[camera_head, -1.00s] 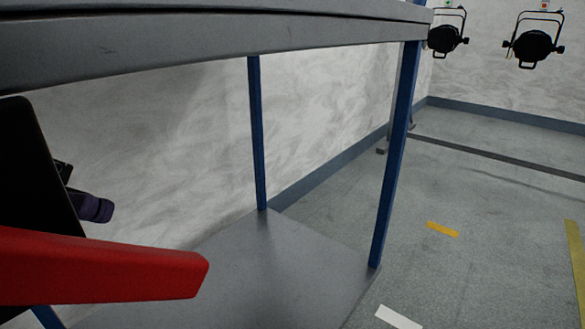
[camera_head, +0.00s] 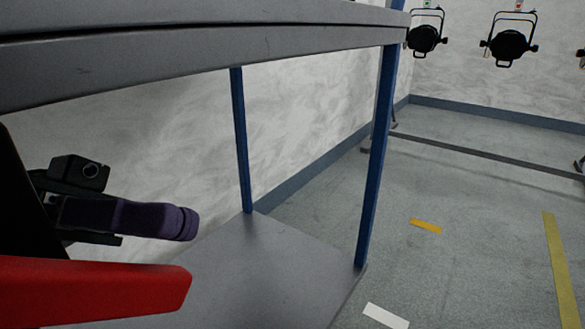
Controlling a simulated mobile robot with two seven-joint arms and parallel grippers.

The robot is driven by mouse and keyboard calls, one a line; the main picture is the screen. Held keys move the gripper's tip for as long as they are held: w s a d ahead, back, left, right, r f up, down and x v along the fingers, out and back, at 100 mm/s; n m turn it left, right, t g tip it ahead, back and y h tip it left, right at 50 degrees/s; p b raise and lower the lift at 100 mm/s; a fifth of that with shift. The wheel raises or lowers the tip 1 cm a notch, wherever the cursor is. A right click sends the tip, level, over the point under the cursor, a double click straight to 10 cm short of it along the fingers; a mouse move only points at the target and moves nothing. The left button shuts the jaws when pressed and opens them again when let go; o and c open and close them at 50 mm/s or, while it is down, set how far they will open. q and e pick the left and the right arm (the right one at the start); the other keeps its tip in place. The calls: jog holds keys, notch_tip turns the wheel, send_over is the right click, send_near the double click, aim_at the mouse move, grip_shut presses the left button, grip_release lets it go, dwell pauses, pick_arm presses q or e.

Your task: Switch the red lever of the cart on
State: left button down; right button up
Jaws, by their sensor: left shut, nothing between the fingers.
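The red lever (camera_head: 90,290) is a large bar at the lower left, close to the camera, pointing right. A black panel (camera_head: 22,215) at the left edge is just above it. My left gripper (camera_head: 182,222), black with purple fingers, shows above the lever and points right. Its fingers are shut with nothing between them. It is apart from the lever in the picture; how far apart in depth I cannot tell. The black panel hides part of its arm. The lever's left end is cut off by the frame. My right gripper is not in view.
A grey cart-like frame has a thick top edge (camera_head: 230,52), blue posts (camera_head: 376,160) and a grey lower shelf (camera_head: 262,262). Par cans (camera_head: 510,45) hang by the back wall.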

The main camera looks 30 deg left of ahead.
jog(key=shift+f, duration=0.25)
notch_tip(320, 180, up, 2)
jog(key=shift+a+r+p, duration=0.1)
jog(key=shift+p, duration=0.95)
